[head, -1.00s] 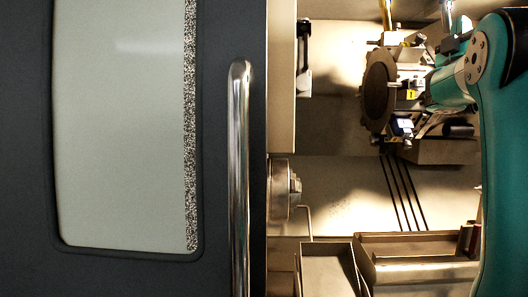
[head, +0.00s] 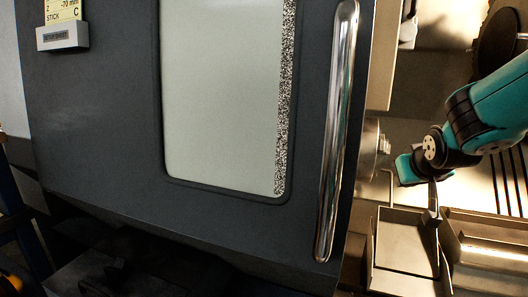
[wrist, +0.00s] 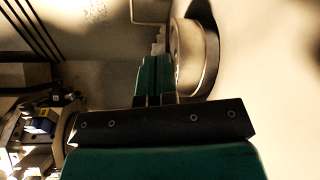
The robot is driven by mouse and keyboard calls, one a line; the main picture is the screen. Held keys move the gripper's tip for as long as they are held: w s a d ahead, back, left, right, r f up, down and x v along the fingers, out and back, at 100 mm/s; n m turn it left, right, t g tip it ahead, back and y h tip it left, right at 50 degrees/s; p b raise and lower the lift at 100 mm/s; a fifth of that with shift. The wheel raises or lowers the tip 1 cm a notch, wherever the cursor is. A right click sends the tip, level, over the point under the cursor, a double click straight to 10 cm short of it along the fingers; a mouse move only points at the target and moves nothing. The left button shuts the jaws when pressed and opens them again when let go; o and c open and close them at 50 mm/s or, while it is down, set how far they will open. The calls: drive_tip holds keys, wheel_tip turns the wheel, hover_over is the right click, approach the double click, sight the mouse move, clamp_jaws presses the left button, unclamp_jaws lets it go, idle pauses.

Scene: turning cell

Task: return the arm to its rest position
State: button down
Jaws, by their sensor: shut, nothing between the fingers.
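In the wrist view my gripper (wrist: 156,68) shows two dark green fingers side by side, closed with nothing held between them. The round metal chuck (wrist: 192,55) is just right of the fingers. In the head view my teal arm (head: 485,105) reaches in from the right into the lit machine space. Its end is near the chuck (head: 371,146) and above a metal tray. The fingertips are hard to make out in this view.
The dark machine door (head: 110,110) with a pale window fills the left, and its bright vertical handle (head: 337,130) borders the opening. The tray (head: 400,256) lies below my arm. The tool turret disc (head: 499,38) is upper right. A small sign holder (head: 62,38) is upper left.

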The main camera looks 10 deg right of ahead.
drive_tip(key=s+a+f+n+g+y, duration=0.1)
drive_tip(key=s+a+f+g+y, duration=0.15)
drive_tip(key=s+a+f, duration=0.35)
drive_tip(key=s+a+f+n+g+y, duration=0.1)
drive_tip(key=s+a+f+g, duration=0.25)
drive_tip(key=s+a, duration=0.4)
drive_tip(key=s+a+r+n+g+y, duration=0.2)
drive_tip(key=s+a+r+n+y, duration=0.2)
drive_tip(key=s+a+r+n, duration=0.3)
drive_tip(key=s+a+r, duration=0.1)
drive_tip(key=s+a, duration=0.2)
drive_tip(key=a, duration=0.3)
drive_tip(key=shift+s+r+g, duration=0.2)
drive_tip(key=shift+g, duration=0.2)
drive_tip(key=shift+y, duration=0.25)
